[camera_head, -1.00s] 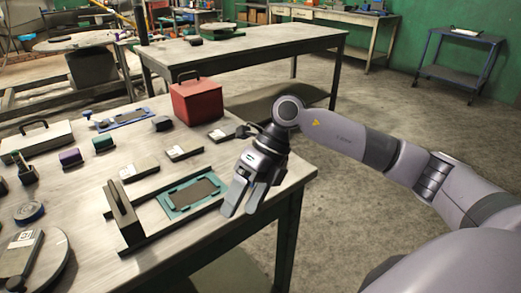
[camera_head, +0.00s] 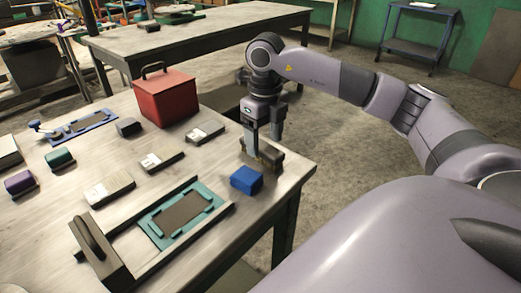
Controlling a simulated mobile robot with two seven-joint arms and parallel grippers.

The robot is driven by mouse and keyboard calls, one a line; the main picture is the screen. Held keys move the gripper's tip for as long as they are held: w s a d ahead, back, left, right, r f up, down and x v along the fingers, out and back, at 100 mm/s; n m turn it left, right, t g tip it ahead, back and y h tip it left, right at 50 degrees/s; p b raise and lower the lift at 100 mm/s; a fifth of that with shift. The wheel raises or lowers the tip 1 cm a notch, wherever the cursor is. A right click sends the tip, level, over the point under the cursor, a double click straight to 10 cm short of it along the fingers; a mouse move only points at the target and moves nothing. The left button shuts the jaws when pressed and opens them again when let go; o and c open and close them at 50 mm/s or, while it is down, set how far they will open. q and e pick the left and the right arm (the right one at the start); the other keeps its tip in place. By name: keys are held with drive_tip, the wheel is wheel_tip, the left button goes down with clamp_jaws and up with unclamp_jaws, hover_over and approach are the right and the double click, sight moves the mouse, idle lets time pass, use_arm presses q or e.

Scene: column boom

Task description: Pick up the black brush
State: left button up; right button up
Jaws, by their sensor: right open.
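A dark block-like object that looks like the black brush (camera_head: 268,156) lies near the right edge of the table (camera_head: 215,245). My right gripper (camera_head: 264,143) points down at it from above. Its two fingers are apart, one at the left side of the brush and one toward its far side. The fingers hide part of the brush, and I cannot tell whether they touch it. My left gripper is not in view.
A blue block (camera_head: 246,180) sits just in front of the brush. A red box (camera_head: 165,98) stands behind to the left. A teal frame (camera_head: 181,213) lies between dark rails. Several small blocks and flat pieces lie to the left. The floor right of the table is clear.

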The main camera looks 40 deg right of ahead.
sight(264, 146)
drive_tip(key=shift+f, duration=1.45)
drive_tip(key=c, duration=1.1)
drive_tip(key=shift+w+r, duration=0.1)
wheel_tip(264, 146, up, 10)
drive_tip(key=shift+f, duration=0.1)
